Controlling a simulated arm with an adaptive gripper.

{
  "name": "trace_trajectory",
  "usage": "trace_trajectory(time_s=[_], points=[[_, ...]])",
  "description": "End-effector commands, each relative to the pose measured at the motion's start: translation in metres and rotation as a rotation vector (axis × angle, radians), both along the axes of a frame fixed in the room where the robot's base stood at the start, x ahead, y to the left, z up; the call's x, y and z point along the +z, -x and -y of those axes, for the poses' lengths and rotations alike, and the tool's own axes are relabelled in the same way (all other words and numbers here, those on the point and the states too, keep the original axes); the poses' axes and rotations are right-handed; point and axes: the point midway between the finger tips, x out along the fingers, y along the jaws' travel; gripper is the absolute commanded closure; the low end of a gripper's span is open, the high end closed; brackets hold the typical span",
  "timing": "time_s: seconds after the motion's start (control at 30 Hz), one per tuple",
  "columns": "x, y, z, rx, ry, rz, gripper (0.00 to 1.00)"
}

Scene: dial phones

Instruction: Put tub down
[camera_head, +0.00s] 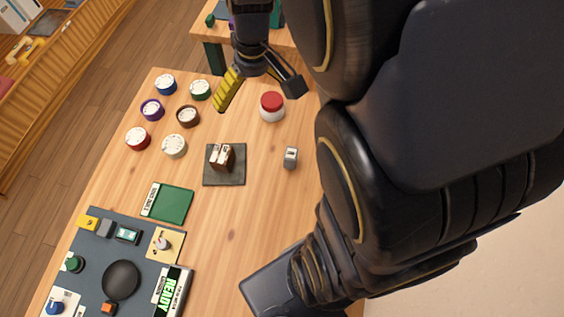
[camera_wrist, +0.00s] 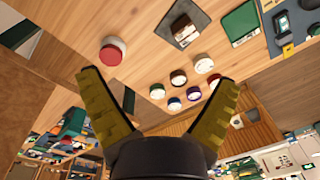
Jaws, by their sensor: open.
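The tub (camera_head: 272,107) is a small white jar with a red lid. It stands upright on the wooden table (camera_head: 225,235), near its far right part. It also shows in the wrist view (camera_wrist: 113,50), beyond the tip of the left finger. My gripper (camera_head: 259,98) is open, with yellow ridged pads spread wide. In the wrist view my gripper (camera_wrist: 160,78) has nothing between its fingers. In the head view it hangs just above and left of the tub, apart from it as far as I can tell.
Several round dials (camera_head: 174,146) stand at the far left. A dark square mat (camera_head: 235,180) holds a brown block (camera_head: 222,157). A small grey device (camera_head: 290,158) stands to its right. A green mat (camera_head: 174,203) and a dark panel (camera_head: 105,257) with a READY display lie nearer.

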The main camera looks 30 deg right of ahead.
Motion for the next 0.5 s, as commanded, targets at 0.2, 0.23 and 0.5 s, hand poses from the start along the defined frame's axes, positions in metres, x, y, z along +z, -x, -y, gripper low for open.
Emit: trace_trajectory(time_s=[0.2, 0.23, 0.5], points=[[0.039, 0.096, -0.044, 0.014, 0.012, -0.096, 0.09], [0.043, 0.107, -0.047, 0.017, 0.019, -0.105, 0.09], [0.054, 0.169, -0.051, 0.010, 0.074, -0.159, 0.09]])
